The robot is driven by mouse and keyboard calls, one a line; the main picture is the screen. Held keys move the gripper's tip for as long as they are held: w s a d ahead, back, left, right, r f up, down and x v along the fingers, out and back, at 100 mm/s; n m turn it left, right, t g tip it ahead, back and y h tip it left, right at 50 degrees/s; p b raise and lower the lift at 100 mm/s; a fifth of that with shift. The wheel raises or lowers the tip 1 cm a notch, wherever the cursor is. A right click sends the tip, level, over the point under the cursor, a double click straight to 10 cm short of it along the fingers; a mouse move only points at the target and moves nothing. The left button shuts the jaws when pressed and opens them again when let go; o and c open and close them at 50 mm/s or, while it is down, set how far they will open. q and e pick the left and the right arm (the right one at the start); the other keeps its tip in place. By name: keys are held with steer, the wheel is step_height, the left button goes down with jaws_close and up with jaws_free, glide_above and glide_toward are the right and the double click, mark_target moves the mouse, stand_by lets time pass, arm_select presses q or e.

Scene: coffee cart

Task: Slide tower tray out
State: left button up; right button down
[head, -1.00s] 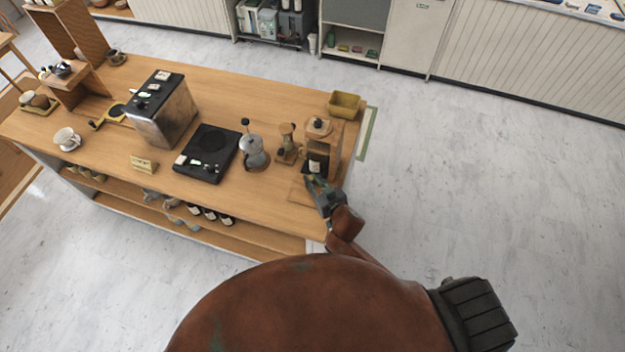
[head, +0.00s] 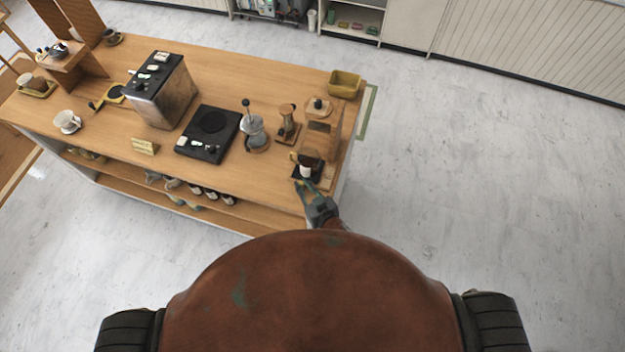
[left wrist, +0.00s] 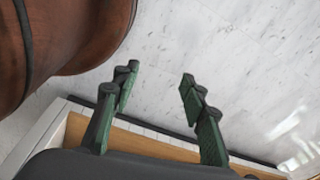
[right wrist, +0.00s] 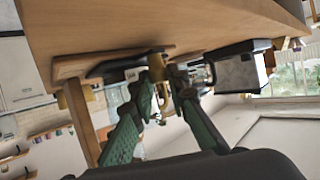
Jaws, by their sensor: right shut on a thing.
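The wooden tower (head: 322,122) stands upright at the right end of the counter. Its dark tray (head: 312,178) sticks out at the base toward me, with a small dark and white vessel (head: 306,169) on it. My right gripper (head: 306,187) is at the tray's front edge. In the right wrist view my right gripper (right wrist: 160,88) is shut on a brass-coloured knob (right wrist: 156,66) beside the dark tray (right wrist: 118,66); the fingers partly hide it. My left gripper (left wrist: 160,72) is open and empty over the floor, near a counter edge, and out of the head view.
A wooden stand (head: 288,122) and a glass-and-metal pot (head: 254,133) stand left of the tower. A black hot plate (head: 208,134) lies farther left. A yellow bin (head: 344,84) sits behind the tower. The counter's front right edge lies just under my right gripper.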

steer(key=shift+s+a+f, duration=0.1)
steer(key=shift+s+f, duration=0.1)
steer(key=c, duration=2.2)
jaws_free()
steer(key=shift+c, duration=0.2)
steer(key=o, duration=0.4)
steer(key=shift+s+r, duration=0.1)
steer(key=shift+r, duration=0.05)
arm_select(q)
steer(key=shift+s, duration=0.65)
arm_select(e)
steer(key=v, duration=1.2)
